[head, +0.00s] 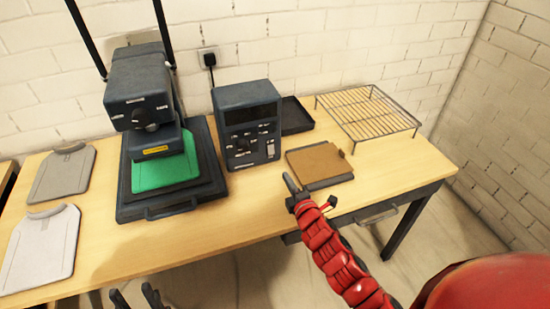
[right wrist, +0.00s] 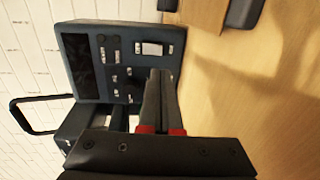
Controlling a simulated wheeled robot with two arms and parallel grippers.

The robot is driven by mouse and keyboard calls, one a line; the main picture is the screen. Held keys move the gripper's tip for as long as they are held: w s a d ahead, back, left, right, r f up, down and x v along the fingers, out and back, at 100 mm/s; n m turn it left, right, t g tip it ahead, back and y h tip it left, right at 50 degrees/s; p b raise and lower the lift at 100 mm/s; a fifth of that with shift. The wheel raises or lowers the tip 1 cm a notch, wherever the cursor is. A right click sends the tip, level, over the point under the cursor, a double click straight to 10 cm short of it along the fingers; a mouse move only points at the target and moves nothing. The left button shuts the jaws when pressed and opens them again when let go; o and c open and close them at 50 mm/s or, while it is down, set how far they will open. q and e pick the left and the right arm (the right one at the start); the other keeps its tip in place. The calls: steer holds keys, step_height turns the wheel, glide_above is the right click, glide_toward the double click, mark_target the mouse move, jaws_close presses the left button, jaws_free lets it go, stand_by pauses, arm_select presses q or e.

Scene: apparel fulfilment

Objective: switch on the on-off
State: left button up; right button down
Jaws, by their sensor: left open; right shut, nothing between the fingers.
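A dark control box (head: 240,101) stands on the table beside the heat press. Its front has a display, several small controls and labels too small to read. A larger pale rocker-like switch (head: 270,149) sits low at the right of the panel. In the right wrist view this switch (right wrist: 152,48) shows near the panel's edge; whether it is the on-off cannot be read. My right gripper (head: 290,187) is shut and empty, in front of and below the box; its fingers (right wrist: 160,100) overlap part of the panel. My left gripper (head: 136,297) is open at the bottom edge, below the table front.
The heat press (head: 138,85) with a green garment (head: 165,172) stands left of the box. Two garment-shaped pieces (head: 62,174) lie further left. A brown board (head: 318,163), a black tray (head: 296,115) and a wire rack (head: 368,113) are on the right.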

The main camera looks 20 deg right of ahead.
steer(key=p, duration=0.3)
glide_toward(272, 154)
steer(key=w, duration=0.5)
steer(key=shift+a, duration=0.2)
steer(key=shift+w+f+p, duration=0.25)
steer(key=shift+w+p, duration=0.05)
steer(key=shift+w, duration=0.55)
